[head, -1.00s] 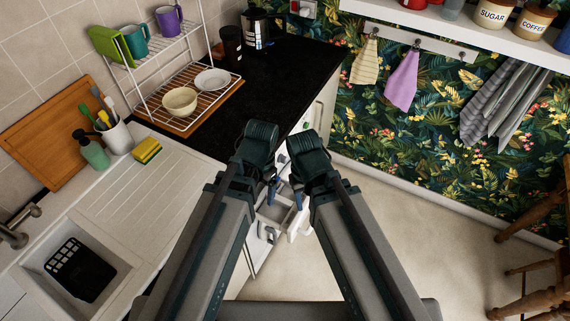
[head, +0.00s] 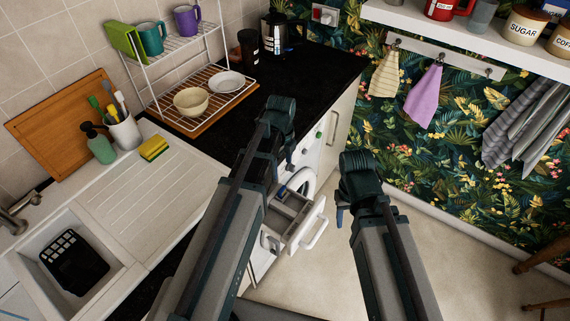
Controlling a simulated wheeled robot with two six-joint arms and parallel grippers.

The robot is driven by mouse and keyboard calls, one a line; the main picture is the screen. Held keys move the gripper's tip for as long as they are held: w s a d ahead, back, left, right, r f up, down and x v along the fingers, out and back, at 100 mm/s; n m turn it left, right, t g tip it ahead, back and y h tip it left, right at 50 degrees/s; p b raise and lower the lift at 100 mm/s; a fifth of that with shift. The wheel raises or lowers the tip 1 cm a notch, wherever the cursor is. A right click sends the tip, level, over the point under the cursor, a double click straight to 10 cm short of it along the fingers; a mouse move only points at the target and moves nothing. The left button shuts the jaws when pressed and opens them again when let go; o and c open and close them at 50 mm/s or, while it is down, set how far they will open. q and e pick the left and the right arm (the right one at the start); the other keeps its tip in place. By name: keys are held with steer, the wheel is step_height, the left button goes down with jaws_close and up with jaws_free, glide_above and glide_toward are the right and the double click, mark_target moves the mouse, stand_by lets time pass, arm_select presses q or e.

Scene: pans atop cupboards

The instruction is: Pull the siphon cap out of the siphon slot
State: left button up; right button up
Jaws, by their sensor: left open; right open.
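A white pulled-out drawer (head: 292,213) with a pale handle (head: 314,233) shows between my arms, and its inside has grey compartments. My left gripper (head: 289,166) is open, points down and is just above and behind the drawer in the picture. My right gripper (head: 341,215) is open, to the right of the drawer and apart from it. I see nothing held in either gripper.
A white appliance front (head: 310,158) stands behind the drawer, below the black worktop (head: 318,80). The sink (head: 110,262) and a draining board (head: 168,190) lie at the left, with a dish rack (head: 222,82) behind. The floor (head: 450,250) at right is mostly clear.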

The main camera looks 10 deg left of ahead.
mark_target(282, 189)
arm_select(q)
step_height(282, 189, down, 14)
steer(key=b, duration=1.3)
steer(key=shift+b, duration=0.35)
steer(key=shift+r, duration=0.1)
jaws_close()
steer(key=shift+r, duration=0.1)
steer(key=shift+r, duration=0.1)
steer(key=shift+r+p, duration=1.1)
steer(key=shift+p, duration=0.25)
steer(key=shift+r, duration=0.15)
steer(key=shift+r+p, duration=1.35)
steer(key=shift+p, duration=0.15)
